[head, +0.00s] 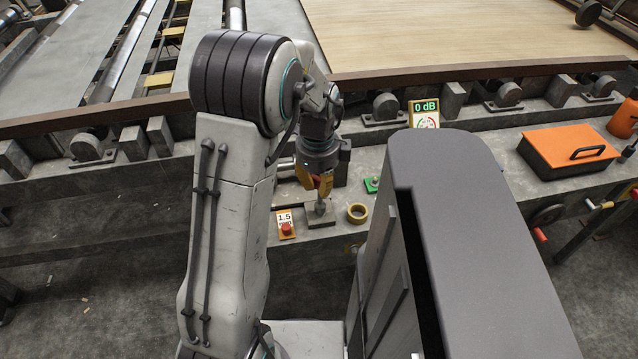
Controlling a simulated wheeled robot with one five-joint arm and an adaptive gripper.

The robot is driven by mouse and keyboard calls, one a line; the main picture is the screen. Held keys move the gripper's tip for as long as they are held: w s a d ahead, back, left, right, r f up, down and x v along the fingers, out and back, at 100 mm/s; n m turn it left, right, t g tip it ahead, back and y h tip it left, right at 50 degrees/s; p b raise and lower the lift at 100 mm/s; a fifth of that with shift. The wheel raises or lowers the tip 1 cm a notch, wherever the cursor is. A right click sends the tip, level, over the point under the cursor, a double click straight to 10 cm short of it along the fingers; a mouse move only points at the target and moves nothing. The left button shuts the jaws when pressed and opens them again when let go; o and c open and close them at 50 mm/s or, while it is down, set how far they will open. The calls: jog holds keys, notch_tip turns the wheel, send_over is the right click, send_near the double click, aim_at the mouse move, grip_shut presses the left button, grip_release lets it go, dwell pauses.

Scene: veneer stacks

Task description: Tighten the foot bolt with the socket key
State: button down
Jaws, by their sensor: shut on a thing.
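My gripper (321,187), with orange-yellow fingers, points down at the middle of the view. It is shut on a small grey metal tool, which looks like the socket key (320,205). The key stands about upright, its lower end at a flat grey-brown foot plate (320,219) on the concrete ledge. The foot bolt is not distinguishable; the key seems to cover it. I cannot tell whether the key is seated on it.
A yellow tape ring (357,213) and a green item (372,184) lie right of the plate. A "1.5" card with a red button (286,226) stands left. An orange case (568,152) sits at right.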

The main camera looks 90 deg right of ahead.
jog(key=shift+r+p, duration=0.3)
jog(key=shift+p, duration=0.15)
dwell(1.1)
jog(key=shift+r+p, duration=0.4)
jog(key=shift+r, duration=0.1)
dwell(1.0)
jog(key=shift+r+p, duration=1.95)
jog(key=shift+r, duration=0.55)
jog(key=shift+w, duration=0.1)
